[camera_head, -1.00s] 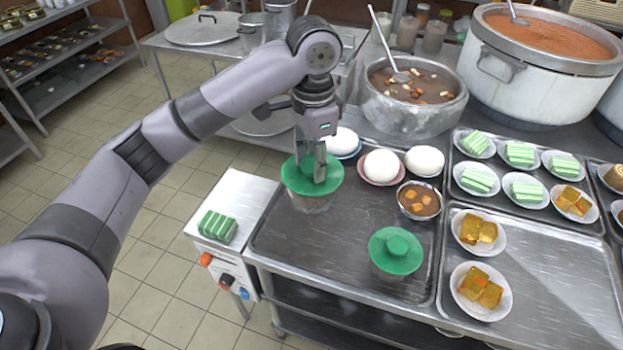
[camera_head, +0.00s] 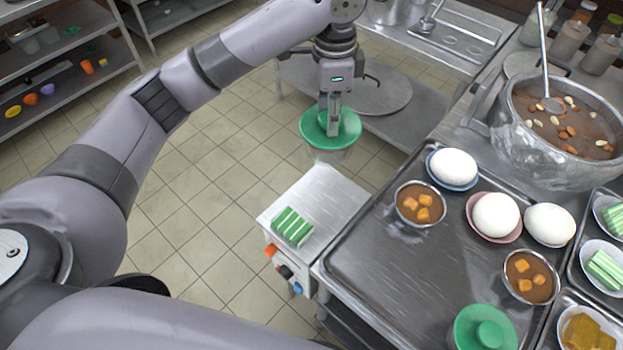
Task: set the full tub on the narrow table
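My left gripper (camera_head: 332,118) is shut on the knob of the green lid of a tub (camera_head: 330,138). The tub hangs upright in the air, just beyond the far edge of the narrow table in the picture. Its wall below the lid looks pale and see-through; I cannot tell how full it is. The narrow table (camera_head: 328,200) is a small steel-topped stand with knobs on its front. A second green-lidded tub (camera_head: 485,328) stands on the large tray at the bottom right. My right gripper is not in view.
A green-and-white striped block (camera_head: 292,226) lies on the narrow table's near left part; the rest of its top is clear. The tray (camera_head: 385,265) beside it holds bowls of brown soup (camera_head: 420,203) and white buns (camera_head: 452,167). A stockpot (camera_head: 520,160) stands at the right.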

